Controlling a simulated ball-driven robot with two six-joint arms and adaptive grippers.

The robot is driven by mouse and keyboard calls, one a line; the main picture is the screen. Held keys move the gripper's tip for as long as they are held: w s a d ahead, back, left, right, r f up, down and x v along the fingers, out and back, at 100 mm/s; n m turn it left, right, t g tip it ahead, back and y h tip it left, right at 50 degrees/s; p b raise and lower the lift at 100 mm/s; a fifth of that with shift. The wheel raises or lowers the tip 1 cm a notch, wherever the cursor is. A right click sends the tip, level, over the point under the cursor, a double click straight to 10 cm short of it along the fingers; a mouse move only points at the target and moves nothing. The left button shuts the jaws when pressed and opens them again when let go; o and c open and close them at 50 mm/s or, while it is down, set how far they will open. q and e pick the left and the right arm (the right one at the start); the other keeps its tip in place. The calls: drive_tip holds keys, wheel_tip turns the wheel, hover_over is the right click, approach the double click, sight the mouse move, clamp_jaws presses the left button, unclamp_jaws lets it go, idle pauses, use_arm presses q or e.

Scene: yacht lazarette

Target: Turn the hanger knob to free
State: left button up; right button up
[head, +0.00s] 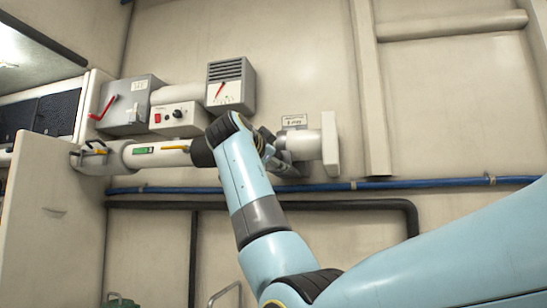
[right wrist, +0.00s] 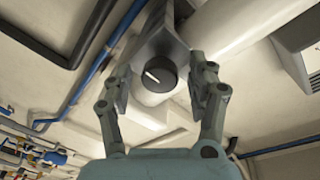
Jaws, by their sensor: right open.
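The hanger knob (right wrist: 157,73) is a round black knob with a white pointer line, seen in the right wrist view on a grey bracket (right wrist: 154,46). Its pointer lies aslant in that view. My right gripper (right wrist: 160,88) is open, with one finger on each side of the knob and visible gaps between. In the head view, my right gripper (head: 267,146) is at the wall beside a pale cylindrical fitting (head: 303,147) under a small label plate (head: 294,121). My arm and gripper hide the knob there. My left gripper is not in view.
Left of my right gripper are a white cylinder with a green label (head: 155,153), a switch box (head: 178,118), a grey box with a red lever (head: 127,104) and a vented gauge box (head: 230,85). A blue pipe (head: 400,185) runs below. The wall at upper right is mostly clear.

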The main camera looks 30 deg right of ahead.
drive_tip(key=c, duration=1.1)
drive_tip(key=shift+c, duration=0.2)
